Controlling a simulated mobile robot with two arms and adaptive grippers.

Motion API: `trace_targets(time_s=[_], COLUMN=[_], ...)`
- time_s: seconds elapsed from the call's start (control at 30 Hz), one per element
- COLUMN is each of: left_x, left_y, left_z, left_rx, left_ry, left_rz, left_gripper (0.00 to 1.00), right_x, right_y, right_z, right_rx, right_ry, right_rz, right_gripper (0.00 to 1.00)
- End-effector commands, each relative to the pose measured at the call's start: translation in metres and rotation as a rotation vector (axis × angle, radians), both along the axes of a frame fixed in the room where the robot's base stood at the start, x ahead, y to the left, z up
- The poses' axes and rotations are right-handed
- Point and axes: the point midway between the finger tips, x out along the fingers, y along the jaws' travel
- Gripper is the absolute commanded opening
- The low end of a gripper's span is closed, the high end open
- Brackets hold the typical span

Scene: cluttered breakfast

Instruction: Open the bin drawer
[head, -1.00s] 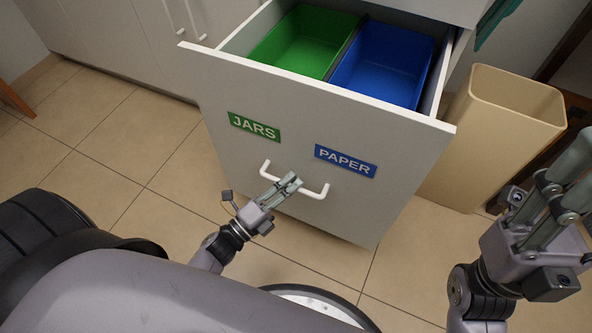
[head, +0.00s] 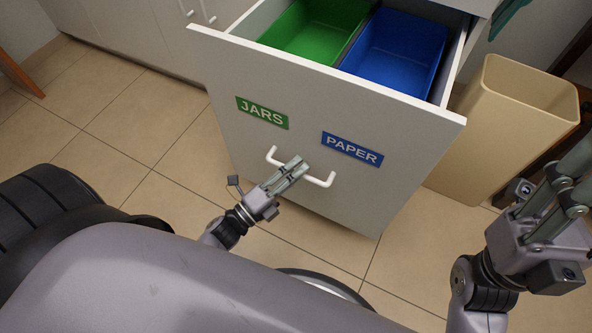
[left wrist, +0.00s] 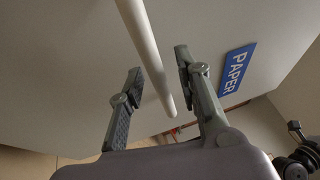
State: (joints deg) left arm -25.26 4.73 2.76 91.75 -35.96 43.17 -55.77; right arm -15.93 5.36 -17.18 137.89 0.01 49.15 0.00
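The bin drawer (head: 225,75) stands pulled well out of the cabinet, with a green bin (head: 312,30) and a blue bin (head: 395,55) inside. Its front has a green JARS label, a blue PAPER label and a white bar handle (head: 320,181). My left gripper (head: 298,164) is at the middle of the handle. In the left wrist view the handle (left wrist: 148,50) runs between the two separated fingers (left wrist: 160,70), with small gaps showing on both sides. My right gripper (head: 572,180) is at the right edge, away from the drawer, with its fingertips partly cut off.
A tall beige waste bin (head: 500,125) stands on the floor close to the right of the drawer. Cabinet doors (head: 130,40) with white handles are at the upper left. Tiled floor (head: 110,150) is clear left of the drawer. Green cloth (head: 507,15) hangs at the upper right.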

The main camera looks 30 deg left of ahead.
Motion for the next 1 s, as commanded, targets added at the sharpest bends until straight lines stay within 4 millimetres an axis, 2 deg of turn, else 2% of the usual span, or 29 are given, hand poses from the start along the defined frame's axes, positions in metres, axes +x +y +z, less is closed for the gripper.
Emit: trace_targets(time_s=[0.17,0.5,0.63,0.8,1.0], left_x=[-0.012,-0.075,-0.093,-0.106,-0.108], left_y=[0.006,0.035,0.043,0.049,0.050], left_z=[-0.003,-0.016,-0.020,-0.022,-0.022], left_rx=[0.001,0.002,0.000,0.001,0.000], left_ry=[0.002,0.005,0.003,0.002,0.001], left_rz=[0.000,0.000,0.001,0.000,0.000], left_gripper=[0.32,0.32,0.32,0.32,0.32], right_x=[0.000,0.000,0.000,0.000,0.000], right_y=[0.000,0.000,0.000,0.000,0.000], right_z=[0.000,0.000,0.000,0.000,0.000], right_rx=[0.000,0.001,0.000,0.000,0.001], right_ry=[0.001,-0.001,-0.001,-0.001,-0.002], right_rz=[-0.001,0.000,0.000,0.000,0.000], right_gripper=[0.40,0.40,0.40,0.40,0.40])
